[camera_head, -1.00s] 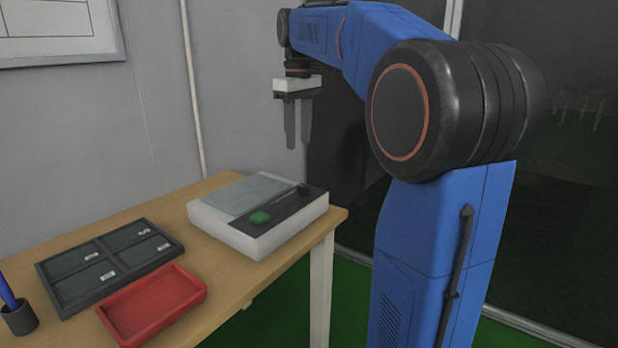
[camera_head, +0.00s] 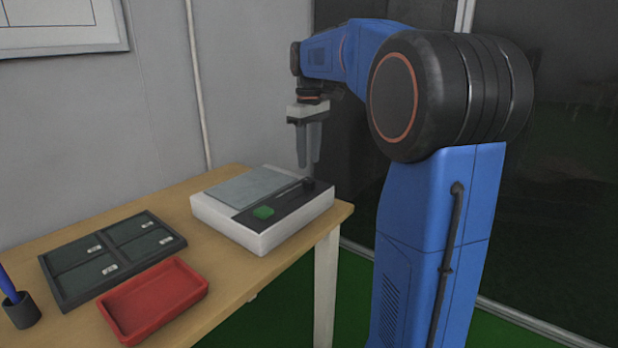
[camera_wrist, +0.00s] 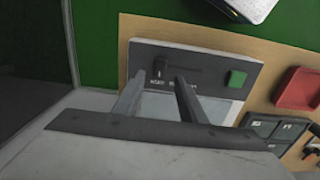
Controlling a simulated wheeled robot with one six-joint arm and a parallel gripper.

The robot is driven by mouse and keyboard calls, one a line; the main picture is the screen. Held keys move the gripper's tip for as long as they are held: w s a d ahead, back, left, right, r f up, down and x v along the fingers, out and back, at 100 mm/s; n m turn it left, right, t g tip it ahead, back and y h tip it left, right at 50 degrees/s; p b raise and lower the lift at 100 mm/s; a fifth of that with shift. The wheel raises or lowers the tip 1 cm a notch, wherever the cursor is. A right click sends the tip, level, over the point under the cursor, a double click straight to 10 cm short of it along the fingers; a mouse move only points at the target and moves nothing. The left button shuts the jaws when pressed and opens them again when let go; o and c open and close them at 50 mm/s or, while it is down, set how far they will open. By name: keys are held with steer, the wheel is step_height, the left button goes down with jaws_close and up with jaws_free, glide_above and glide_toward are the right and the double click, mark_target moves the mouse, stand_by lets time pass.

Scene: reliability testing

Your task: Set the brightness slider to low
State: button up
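The white box-shaped device (camera_head: 262,240) stands on the table's right end. Its dark strip carries a slider with a small black knob (camera_head: 308,184), at the end of its slot away from the green button (camera_head: 263,212). In the wrist view the knob (camera_wrist: 159,69) shows at the slot's left end, and the green button (camera_wrist: 236,79) is to the right. Small labels by the slot are partly hidden and too blurred to read. My gripper (camera_head: 307,166) points down just above the knob. In the wrist view its fingers (camera_wrist: 160,75) are apart, with the knob showing between them.
The wooden table (camera_head: 225,298) also holds a red tray (camera_head: 152,300), a dark compartmented tray (camera_head: 110,258) and a dark cup (camera_head: 20,311) with a blue pen. A grey wall is behind. The device's light grey panel (camera_head: 250,187) lies beside the strip.

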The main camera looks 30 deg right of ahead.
mark_target(309, 180)
step_height(309, 180, down, 7)
stand_by(0.3)
jaws_close()
